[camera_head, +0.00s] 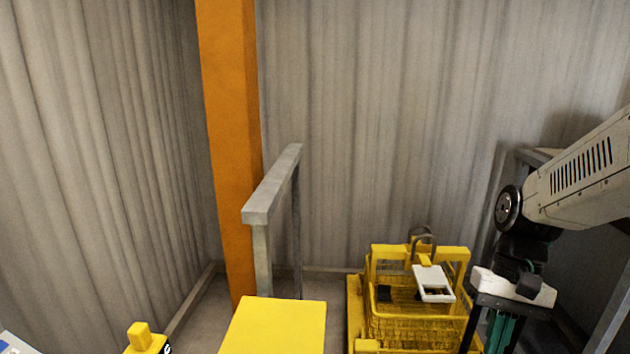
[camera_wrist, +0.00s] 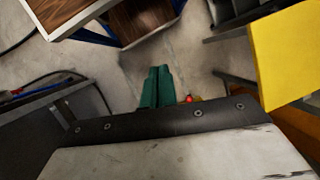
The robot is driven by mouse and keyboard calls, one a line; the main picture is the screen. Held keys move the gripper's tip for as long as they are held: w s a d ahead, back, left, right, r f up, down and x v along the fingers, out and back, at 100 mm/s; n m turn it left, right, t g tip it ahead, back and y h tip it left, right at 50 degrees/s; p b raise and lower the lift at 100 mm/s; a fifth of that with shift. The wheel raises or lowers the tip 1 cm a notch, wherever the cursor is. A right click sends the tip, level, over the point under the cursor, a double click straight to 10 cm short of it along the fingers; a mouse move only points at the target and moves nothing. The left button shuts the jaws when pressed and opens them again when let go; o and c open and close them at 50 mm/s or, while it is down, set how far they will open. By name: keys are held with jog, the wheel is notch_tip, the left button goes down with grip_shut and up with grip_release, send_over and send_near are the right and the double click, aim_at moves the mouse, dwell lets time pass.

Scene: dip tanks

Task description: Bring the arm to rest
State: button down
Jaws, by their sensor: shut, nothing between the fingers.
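My arm comes in from the right of the head view and bends down at the wrist. My gripper (camera_head: 500,335) points downward just right of the yellow wire basket (camera_head: 415,335), apart or touching I cannot tell. Its green fingers are partly hidden and cut off by the lower edge there. In the wrist view my gripper (camera_wrist: 157,88) shows its two green fingers side by side, shut, with nothing between them, above the grey floor.
The basket has a hook-like handle (camera_head: 424,236) and holds a white tray-like piece (camera_head: 433,283). A yellow block top (camera_head: 275,327) stands left of it. A grey rail (camera_head: 272,186) stands beside an orange column (camera_head: 229,130). A wood-topped stand (camera_wrist: 140,18) lies at the wrist view's top.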

jog(key=s+a+r+n+t+h, duration=0.2)
jog(key=s+r+t, duration=0.3)
jog(key=s+r, duration=0.4)
jog(key=shift+s+n, duration=0.5)
jog(key=shift+s, duration=0.4)
